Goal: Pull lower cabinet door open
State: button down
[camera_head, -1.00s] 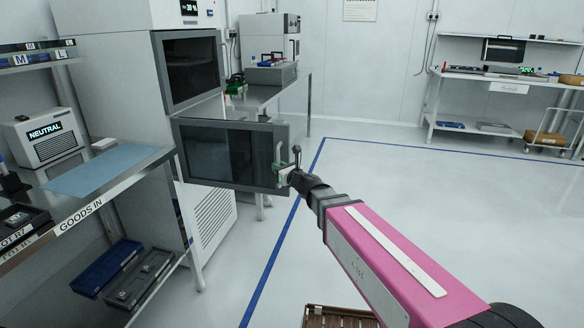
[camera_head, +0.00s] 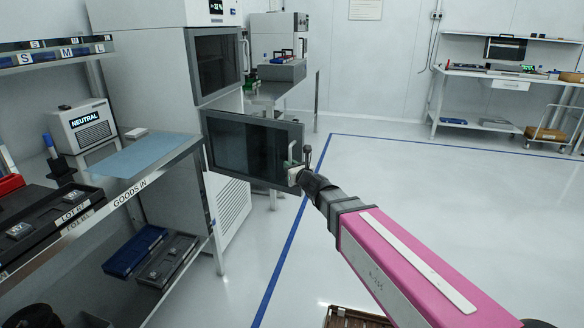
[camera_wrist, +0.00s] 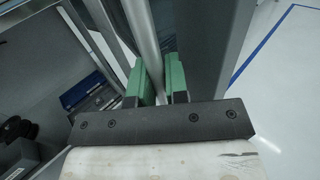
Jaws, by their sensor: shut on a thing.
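The lower cabinet door (camera_head: 240,148) is a dark glass panel in a grey frame. It stands swung out from the white cabinet, below the upper door. Its light vertical bar handle (camera_wrist: 142,30) runs between my green fingers in the wrist view. My gripper (camera_head: 295,172) is shut on this handle near the door's free edge. In the wrist view the fingers (camera_wrist: 161,82) stand on both sides of the bar. The cabinet's inside is hidden behind the door in the head view.
The upper cabinet door (camera_head: 216,62) is above. A GOODS IN shelf (camera_head: 150,178) with a blue mat and bins stands close at left. A brown crate (camera_head: 350,318) lies on the floor at the bottom. The floor at right is clear up to a workbench (camera_head: 500,75).

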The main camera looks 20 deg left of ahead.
jog(key=c, duration=1.1)
grip_release()
jog(key=shift+c, duration=0.2)
jog(key=v, duration=1)
jog(key=shift+s+d, duration=0.25)
jog(key=shift+s, duration=0.05)
